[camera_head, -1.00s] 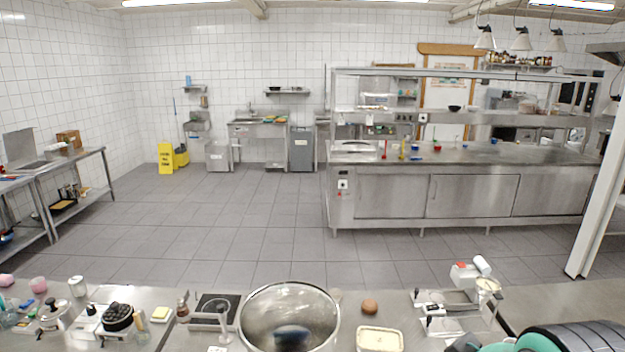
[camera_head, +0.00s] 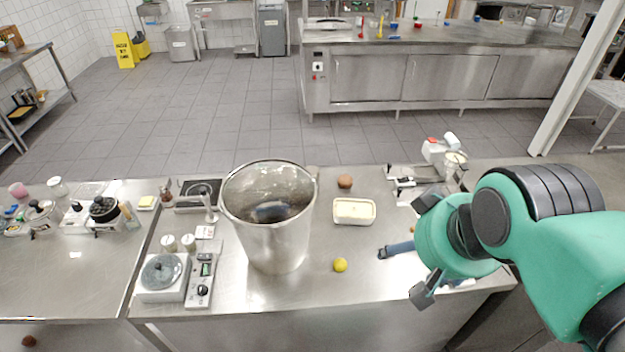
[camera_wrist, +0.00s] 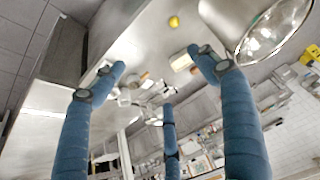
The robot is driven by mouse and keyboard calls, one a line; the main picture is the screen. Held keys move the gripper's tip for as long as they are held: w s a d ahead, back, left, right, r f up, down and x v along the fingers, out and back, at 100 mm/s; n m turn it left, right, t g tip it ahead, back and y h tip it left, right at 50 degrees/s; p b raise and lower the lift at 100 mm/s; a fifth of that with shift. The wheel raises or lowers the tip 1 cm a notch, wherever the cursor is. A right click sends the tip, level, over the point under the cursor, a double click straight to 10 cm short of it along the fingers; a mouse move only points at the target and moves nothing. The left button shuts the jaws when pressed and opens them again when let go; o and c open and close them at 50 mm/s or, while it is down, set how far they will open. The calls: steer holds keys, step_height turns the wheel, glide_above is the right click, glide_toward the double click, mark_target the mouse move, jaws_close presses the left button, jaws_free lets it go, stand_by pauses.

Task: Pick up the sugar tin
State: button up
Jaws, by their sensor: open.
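I cannot tell for sure which thing is the sugar tin; no sugar label is legible. A small pale tin (camera_head: 57,187) stands at the far left of the counter. Two small pale jars, a left one (camera_head: 168,243) and a right one (camera_head: 188,241), stand close together left of the big pot. My gripper (camera_head: 405,250) is at the right of the counter, well apart from all of these. Its fingers are spread and empty; they also show in the wrist view (camera_wrist: 160,75). None of these containers is clearly recognisable in the wrist view.
A tall steel pot (camera_head: 270,240) stands mid-counter, between my gripper and the jars. A yellow lemon (camera_head: 340,265), a cream tub (camera_head: 354,211) and a brown round item (camera_head: 345,182) lie to its right. A scale (camera_head: 162,278) stands at the front left. Bare steel shows at the front centre.

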stand_by(0.3)
steer(key=shift+c, duration=0.8)
steer(key=shift+r, duration=0.1)
